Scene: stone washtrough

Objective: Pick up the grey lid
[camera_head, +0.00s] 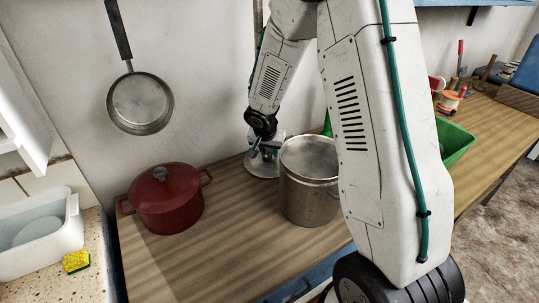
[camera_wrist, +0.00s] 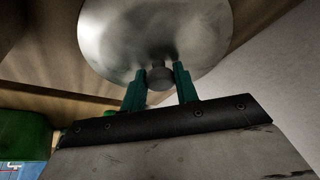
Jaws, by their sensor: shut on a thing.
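The grey lid (camera_wrist: 150,35) is a round metal disc with a dark knob (camera_wrist: 159,77) in the wrist view. My gripper (camera_wrist: 160,78) has its two green fingers on either side of the knob and is shut on it. In the head view the lid (camera_head: 262,168) shows as a pale disc beneath my gripper (camera_head: 264,150), behind and left of the metal pot (camera_head: 310,200). The pot partly hides it. I cannot tell whether the lid still touches the wooden counter.
A red lidded pot (camera_head: 167,200) stands at left on the wooden counter (camera_head: 240,225). A frying pan (camera_head: 140,103) hangs on the wall. A green bin (camera_head: 455,142) is at right, partly behind my arm. A white basin (camera_head: 40,240) and yellow sponge (camera_head: 76,261) are far left.

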